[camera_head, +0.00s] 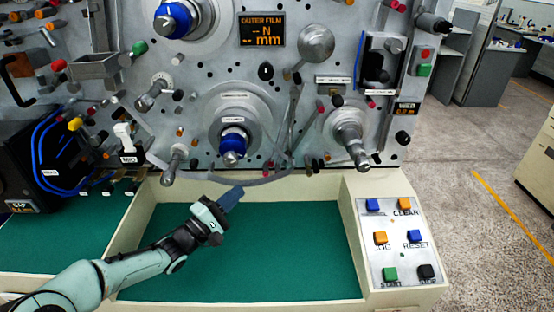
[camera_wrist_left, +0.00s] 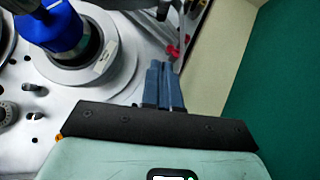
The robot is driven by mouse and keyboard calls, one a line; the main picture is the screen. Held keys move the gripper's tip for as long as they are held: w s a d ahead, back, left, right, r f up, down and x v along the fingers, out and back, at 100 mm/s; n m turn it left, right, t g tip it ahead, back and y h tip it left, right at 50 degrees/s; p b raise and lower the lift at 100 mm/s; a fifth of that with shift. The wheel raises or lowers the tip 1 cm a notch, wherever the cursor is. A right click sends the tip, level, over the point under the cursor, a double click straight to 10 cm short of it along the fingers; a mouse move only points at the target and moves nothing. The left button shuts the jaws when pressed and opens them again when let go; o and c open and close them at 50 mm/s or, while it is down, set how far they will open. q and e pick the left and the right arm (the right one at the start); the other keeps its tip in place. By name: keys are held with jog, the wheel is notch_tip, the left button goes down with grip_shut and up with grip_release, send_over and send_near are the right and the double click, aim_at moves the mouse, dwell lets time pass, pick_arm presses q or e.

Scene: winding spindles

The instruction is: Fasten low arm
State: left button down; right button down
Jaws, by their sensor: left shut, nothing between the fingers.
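My left gripper (camera_head: 231,195) is shut and empty, its blue fingers together. It is in front of the machine panel, over the green tray, below the lower blue-capped spindle (camera_head: 232,146). A curved grey bar (camera_head: 268,181) runs along the bottom of the panel just above the fingertips; I cannot tell for sure that it is the low arm. In the left wrist view the closed fingers (camera_wrist_left: 164,70) point toward the panel's lower edge, with the blue spindle (camera_wrist_left: 62,30) to their left. My right gripper is not in view.
The green tray floor (camera_head: 270,255) is bare. A button box (camera_head: 392,245) stands at its right end. Several pegs and rollers, including a large right spindle (camera_head: 350,138), stick out of the panel. A black box (camera_head: 30,165) is at the left.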

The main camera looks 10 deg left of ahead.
pick_arm(q)
jog(key=shift+s, duration=0.2)
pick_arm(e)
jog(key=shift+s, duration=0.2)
pick_arm(q)
jog(key=shift+r, duration=0.1)
